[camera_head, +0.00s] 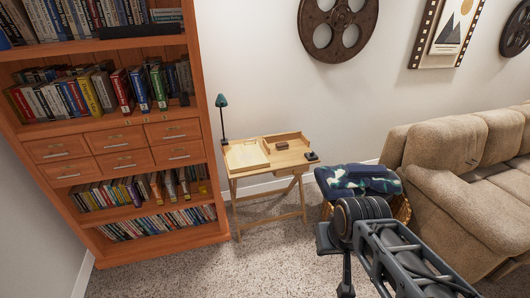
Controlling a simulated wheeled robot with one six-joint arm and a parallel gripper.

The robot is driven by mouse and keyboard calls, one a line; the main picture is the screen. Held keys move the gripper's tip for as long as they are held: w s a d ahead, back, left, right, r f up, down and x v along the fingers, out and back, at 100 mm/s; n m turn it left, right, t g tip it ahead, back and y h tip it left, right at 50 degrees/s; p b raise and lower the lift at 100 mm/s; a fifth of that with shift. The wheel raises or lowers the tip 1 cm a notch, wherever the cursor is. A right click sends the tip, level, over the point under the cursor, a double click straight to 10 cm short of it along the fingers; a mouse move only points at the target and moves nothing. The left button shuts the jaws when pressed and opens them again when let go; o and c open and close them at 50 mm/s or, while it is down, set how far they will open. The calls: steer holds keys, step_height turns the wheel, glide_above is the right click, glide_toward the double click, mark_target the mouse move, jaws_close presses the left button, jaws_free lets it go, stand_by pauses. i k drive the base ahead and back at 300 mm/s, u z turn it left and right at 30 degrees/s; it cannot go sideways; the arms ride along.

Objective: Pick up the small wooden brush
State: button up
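A small wooden desk (275,166) stands against the wall, between the bookcase and the sofa. A small dark brown block-like thing (282,146) lies on its top, right of centre. It may be the wooden brush, but it is too small here to be sure. My arm reaches in from the lower right, and its dark end with my gripper (336,262) is in front of the basket, to the right of and nearer than the desk. It is apart from the brown thing.
A pale tray-like board (246,155), a green lamp (222,112) and a small dark object (312,156) are on the desk. A tall bookcase (160,236) stands left, a basket with a blue patterned cloth (350,178) right, then a beige sofa (450,195). Carpet (250,270) before the desk is clear.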

mark_target(283, 145)
steer(key=u, duration=0.15)
steer(key=i, duration=2.6)
